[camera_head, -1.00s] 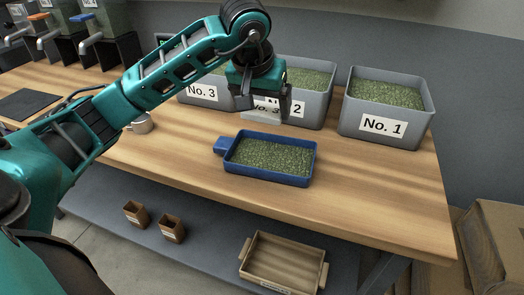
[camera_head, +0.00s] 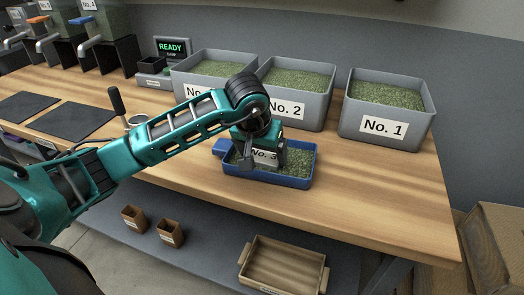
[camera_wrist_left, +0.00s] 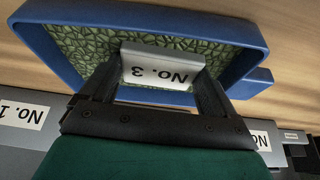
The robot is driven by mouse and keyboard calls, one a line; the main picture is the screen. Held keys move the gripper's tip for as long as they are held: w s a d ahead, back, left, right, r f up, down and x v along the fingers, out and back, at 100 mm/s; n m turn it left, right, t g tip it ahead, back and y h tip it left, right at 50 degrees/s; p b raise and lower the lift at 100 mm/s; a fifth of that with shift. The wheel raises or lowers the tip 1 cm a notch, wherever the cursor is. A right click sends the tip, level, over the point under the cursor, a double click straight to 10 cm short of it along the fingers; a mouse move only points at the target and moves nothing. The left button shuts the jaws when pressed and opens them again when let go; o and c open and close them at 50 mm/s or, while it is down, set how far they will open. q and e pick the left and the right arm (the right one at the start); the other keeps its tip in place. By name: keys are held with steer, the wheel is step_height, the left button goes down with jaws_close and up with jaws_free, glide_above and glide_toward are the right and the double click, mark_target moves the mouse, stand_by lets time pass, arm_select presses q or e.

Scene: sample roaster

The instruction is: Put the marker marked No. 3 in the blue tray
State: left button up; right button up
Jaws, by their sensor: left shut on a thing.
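The No. 3 marker (camera_head: 264,155) is a small white-faced block with black print. My left gripper (camera_head: 262,160) is shut on it and holds it at the blue tray (camera_head: 270,179). The left wrist view shows the marker (camera_wrist_left: 162,68) between the fingers (camera_wrist_left: 160,85), with the green beans of the tray behind it. The blue tray's rim (camera_wrist_left: 75,68) surrounds it there. I cannot tell whether the marker touches the beans. My right gripper is not in view.
Grey bins labelled No. 2 (camera_head: 318,110) and No. 1 (camera_head: 385,133) stand behind, full of green beans. Another grey bin (camera_head: 182,82) is partly covered by my arm. A scale reading READY (camera_head: 172,47) stands behind. A wooden tray (camera_head: 285,258) and two small brown boxes (camera_head: 171,233) sit on the lower shelf.

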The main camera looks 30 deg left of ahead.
arm_select(q)
steer(key=shift+f, duration=0.15)
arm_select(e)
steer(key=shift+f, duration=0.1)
arm_select(q)
steer(key=shift+f+b, duration=0.1)
steer(key=shift+b, duration=0.2)
steer(key=o, duration=0.8)
steer(key=shift+c, duration=0.2)
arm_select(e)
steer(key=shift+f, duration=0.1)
arm_select(q)
steer(key=shift+r+p, duration=0.25)
steer(key=shift+p, duration=0.1)
steer(key=shift+r, duration=0.4)
steer(key=p+v, duration=0.1)
steer(key=v, duration=1)
steer(key=shift+s, duration=0.2)
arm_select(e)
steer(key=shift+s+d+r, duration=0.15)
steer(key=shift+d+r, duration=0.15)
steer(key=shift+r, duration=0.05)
